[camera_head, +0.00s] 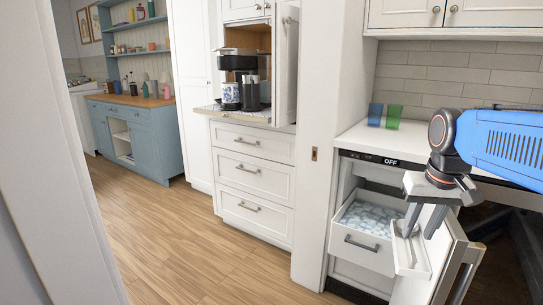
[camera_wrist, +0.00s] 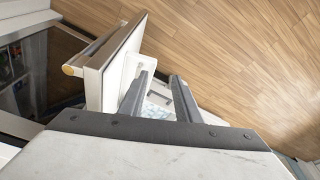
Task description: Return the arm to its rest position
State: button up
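My gripper (camera_head: 417,236) points down at the ice machine at the right of the head view. Its two fingers are apart, with nothing visibly held between them. They are beside the open white door (camera_head: 412,262), to the right of the pulled-out ice drawer (camera_head: 368,252). In the wrist view the gripper (camera_wrist: 162,79) also shows spread fingers, with the door (camera_wrist: 115,65) close to the left finger and some ice between and beyond them. I cannot tell whether a finger touches the door.
A blue cup (camera_head: 375,114) and a green cup (camera_head: 393,117) stand on the white counter (camera_head: 372,142). A coffee machine (camera_head: 240,62) and a blue-and-white mug (camera_head: 230,95) are in the middle nook. A blue cabinet (camera_head: 150,135) stands at the back left. The wooden floor (camera_head: 165,240) is clear.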

jog(key=s+a+f+n+t, duration=0.1)
jog(key=s+a+f, duration=0.1)
jog(key=s+f, duration=0.3)
jog(key=s+a+f+n+t, duration=0.1)
jog(key=s+a+f, duration=0.2)
jog(key=s+f, duration=0.3)
jog(key=s, duration=0.3)
jog(key=shift+a, duration=0.25)
